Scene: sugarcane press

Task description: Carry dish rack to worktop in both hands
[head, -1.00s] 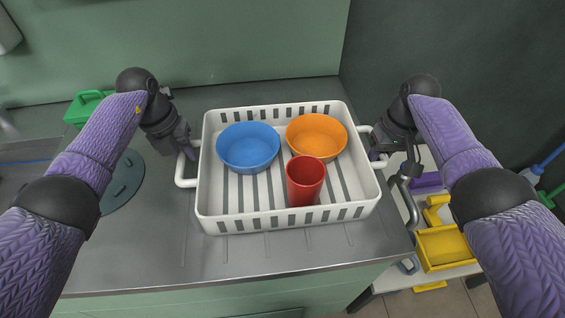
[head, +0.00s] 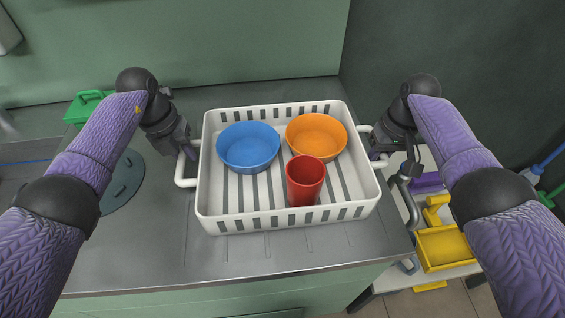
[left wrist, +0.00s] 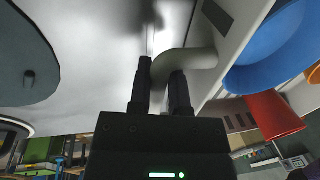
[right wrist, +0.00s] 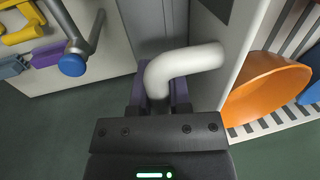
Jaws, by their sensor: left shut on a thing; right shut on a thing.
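The white dish rack (head: 288,222) is over the grey worktop (head: 140,240) in the head view. It looks level; I cannot tell whether it touches the surface. It holds a blue bowl (head: 248,147), an orange bowl (head: 317,137) and a red cup (head: 305,182) standing upright. My left gripper (head: 188,150) is shut on the rack's left handle, which also shows between the fingers in the left wrist view (left wrist: 185,60). My right gripper (head: 378,152) is shut on the right handle, a white bent tube in the right wrist view (right wrist: 185,68).
A round grey lid-like disc (head: 123,180) lies on the worktop left of the rack. A green box (head: 85,107) stands at the back left. Right of the worktop edge is a lower cart with a yellow tray (head: 445,247) and a metal rail. The worktop's front strip is clear.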

